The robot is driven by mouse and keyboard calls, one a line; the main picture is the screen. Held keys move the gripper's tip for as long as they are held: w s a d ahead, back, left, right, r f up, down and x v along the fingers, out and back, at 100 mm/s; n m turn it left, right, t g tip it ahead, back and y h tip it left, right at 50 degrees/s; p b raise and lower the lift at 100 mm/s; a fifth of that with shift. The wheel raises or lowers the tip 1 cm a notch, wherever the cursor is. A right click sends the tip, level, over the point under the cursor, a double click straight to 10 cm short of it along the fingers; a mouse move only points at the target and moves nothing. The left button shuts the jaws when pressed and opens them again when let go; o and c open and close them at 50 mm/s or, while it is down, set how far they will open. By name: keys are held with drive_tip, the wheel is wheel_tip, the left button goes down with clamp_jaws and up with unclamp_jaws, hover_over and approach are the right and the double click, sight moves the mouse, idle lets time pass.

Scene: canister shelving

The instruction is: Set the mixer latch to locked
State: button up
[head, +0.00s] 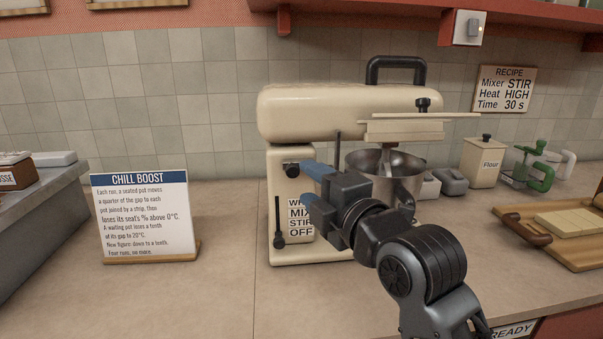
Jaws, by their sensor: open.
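The cream mixer (340,112) stands on the counter with its head level above a metal bowl (385,172). A black knob (291,168) sits on the upper side of its column. I cannot tell for sure whether this is the latch, and no locked mark is readable. Lower left on the column, a black slider lever (278,242) stands by a label with MIX, STIR and OFF, its knob low near OFF. My gripper (311,185) is open and empty, in front of the column just right of the black knob. My gripper and arm hide part of the label and column.
A CHILL BOOST sign (143,218) stands left on the counter. Right of the mixer are grey blocks (452,181), a Flour canister (483,163), green-handled items (541,176) and a wooden tray (515,213). A shelf (400,10) hangs above. Counter between sign and mixer is clear.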

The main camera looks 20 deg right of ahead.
sight(295, 173)
drive_tip(key=w, duration=0.2)
drive_tip(key=w+p, duration=0.1)
drive_tip(key=w, duration=0.4)
drive_tip(key=shift+w+a+p, duration=0.15)
drive_tip(key=shift+a+p, duration=0.15)
drive_tip(key=shift+p, duration=0.05)
drive_tip(key=shift+c, duration=0.5)
clamp_jaws()
